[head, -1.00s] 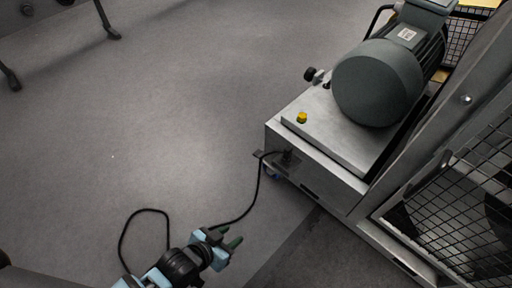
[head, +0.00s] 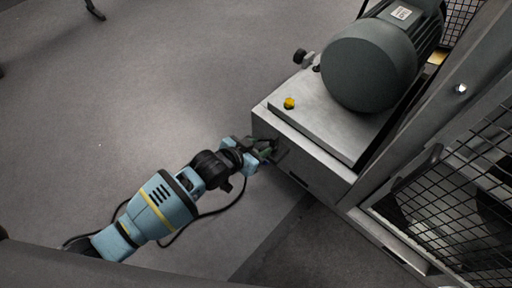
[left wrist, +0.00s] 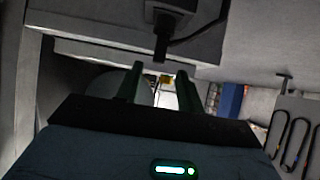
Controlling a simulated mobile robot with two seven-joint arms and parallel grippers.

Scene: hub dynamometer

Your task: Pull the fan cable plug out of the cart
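The cart (head: 315,165) is a grey metal cabinet with a dark motor on top. On its left face is the dark fan cable plug (left wrist: 161,46), seen in the left wrist view below a dark block, with a black cable leading right. In the head view it is largely hidden by my left gripper (head: 267,149), which is at the cart's face. In the left wrist view the two fingers of this gripper (left wrist: 160,72) are apart, and the plug appears just beyond their tips, roughly between them. I see no contact. My right gripper is not in view.
The black cable (head: 215,211) hangs from the cart side and passes behind my left arm to the floor. The large motor (head: 365,65) and a yellow button (head: 289,103) are on the cart top. A mesh guard (head: 460,190) stands right.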

